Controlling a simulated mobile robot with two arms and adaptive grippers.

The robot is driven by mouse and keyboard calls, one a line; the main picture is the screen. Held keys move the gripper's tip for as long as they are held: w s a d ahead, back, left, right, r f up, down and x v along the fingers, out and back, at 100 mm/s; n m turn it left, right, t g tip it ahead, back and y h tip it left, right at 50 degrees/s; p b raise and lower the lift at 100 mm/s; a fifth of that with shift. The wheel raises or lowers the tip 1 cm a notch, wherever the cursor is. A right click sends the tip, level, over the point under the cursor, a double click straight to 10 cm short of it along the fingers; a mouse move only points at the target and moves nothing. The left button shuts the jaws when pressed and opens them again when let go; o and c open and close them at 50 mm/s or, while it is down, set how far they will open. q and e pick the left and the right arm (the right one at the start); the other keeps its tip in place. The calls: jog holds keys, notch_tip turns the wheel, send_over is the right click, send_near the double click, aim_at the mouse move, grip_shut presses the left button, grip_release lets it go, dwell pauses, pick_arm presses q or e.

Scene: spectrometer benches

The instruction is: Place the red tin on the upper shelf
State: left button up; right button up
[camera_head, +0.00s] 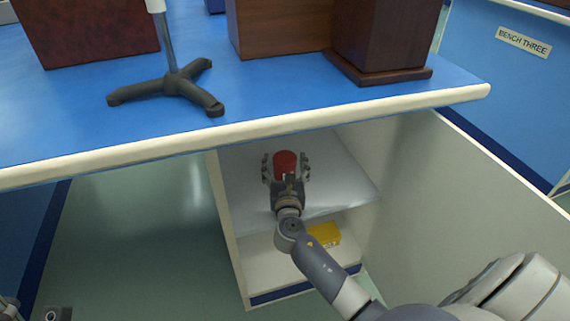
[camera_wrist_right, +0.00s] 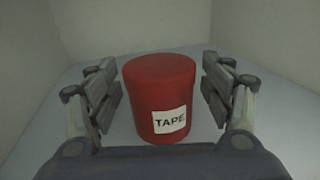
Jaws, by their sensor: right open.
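The red tin (camera_head: 285,162) stands upright on the upper shelf (camera_head: 335,188) of the open cabinet under the bench. In the right wrist view the red tin (camera_wrist_right: 162,95) carries a white label reading TAPE. My right gripper (camera_head: 286,170) is open inside the cabinet, with its fingers on either side of the tin. In the wrist view there are gaps between the tin and both fingers of the right gripper (camera_wrist_right: 160,95). The tin's far side is hidden.
A yellow box (camera_head: 325,235) lies on the lower shelf (camera_head: 265,268). The blue bench top (camera_head: 260,95) overhangs the cabinet, with a black stand foot (camera_head: 170,88) and wooden boxes (camera_head: 380,35) on it.

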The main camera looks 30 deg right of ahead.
jog(key=shift+r, duration=0.15)
jog(key=shift+s+a, duration=0.2)
jog(key=shift+s, duration=0.1)
jog(key=p+v, duration=0.2)
jog(key=v, duration=0.9)
jog(key=shift+p, duration=0.4)
jog(key=shift+s+a, duration=0.1)
jog(key=shift+s, duration=0.05)
